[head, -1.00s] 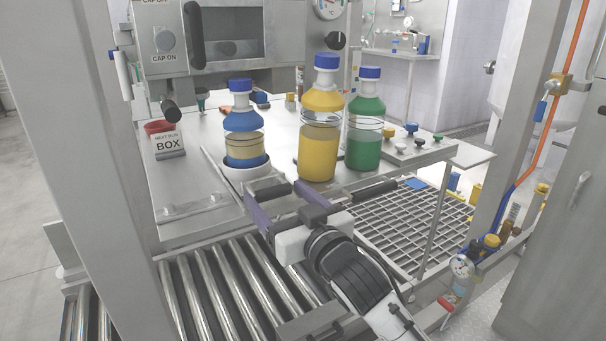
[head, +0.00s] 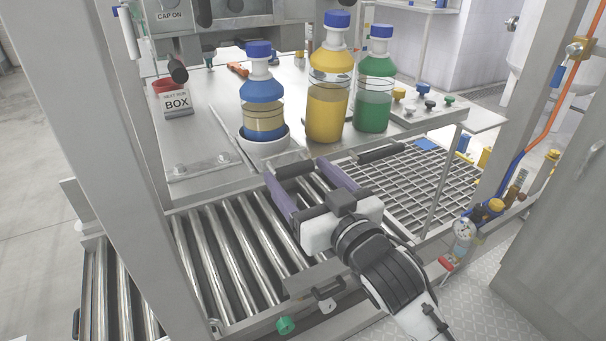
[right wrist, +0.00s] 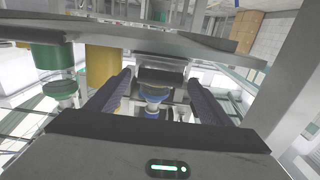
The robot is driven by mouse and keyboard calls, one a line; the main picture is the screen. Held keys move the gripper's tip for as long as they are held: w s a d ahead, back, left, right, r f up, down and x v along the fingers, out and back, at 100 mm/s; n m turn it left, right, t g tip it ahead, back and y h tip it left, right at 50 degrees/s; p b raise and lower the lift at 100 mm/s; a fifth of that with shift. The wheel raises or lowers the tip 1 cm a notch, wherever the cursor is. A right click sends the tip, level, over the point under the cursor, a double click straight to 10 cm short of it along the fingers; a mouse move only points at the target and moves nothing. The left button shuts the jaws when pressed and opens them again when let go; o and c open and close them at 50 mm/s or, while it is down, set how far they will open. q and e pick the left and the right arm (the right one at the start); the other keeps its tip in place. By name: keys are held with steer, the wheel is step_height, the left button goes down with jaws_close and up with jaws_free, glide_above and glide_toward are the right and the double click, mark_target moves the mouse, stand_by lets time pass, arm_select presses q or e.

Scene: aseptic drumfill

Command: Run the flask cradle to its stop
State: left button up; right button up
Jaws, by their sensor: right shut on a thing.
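My right gripper (head: 300,176) is just in front of and below the cradle. Its purple-grey fingers are shut on a black handle bar (head: 294,169), which lies between the fingertips. In the right wrist view a dark bar (right wrist: 160,76) spans the gap between the fingers. How the bar joins the cradle is hidden. My left gripper is not in view.
Yellow (head: 328,105) and green (head: 374,95) bottles stand close right of the cradle. Rollers (head: 225,255) and a grating (head: 425,185) lie below. A frame post stands left.

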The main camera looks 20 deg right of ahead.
steer(key=o, duration=1.5)
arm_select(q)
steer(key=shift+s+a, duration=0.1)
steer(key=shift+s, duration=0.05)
arm_select(e)
steer(key=s, duration=0.3)
steer(key=s+d, duration=0.1)
steer(key=s, duration=0.6)
steer(key=shift+s+d, duration=0.1)
steer(key=shift+d, duration=0.25)
arm_select(q)
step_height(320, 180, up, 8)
steer(key=p, duration=1.1)
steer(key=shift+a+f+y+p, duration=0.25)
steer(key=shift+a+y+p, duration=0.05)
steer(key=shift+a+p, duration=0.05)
arm_select(e)
steer(key=s+f+g, duration=0.3)
steer(key=s+f, duration=0.2)
steer(key=f, duration=0.3)
steer(key=s+a+f+g, duration=0.1)
steer(key=s+f+g, duration=0.2)
steer(key=f, duration=0.6)
steer(key=s+f+g, duration=0.3)
steer(key=s+f, duration=0.3)
steer(key=f, duration=0.2)
steer(key=shift+s+a+f, duration=0.35)
steer(key=shift+s+a, duration=0.05)
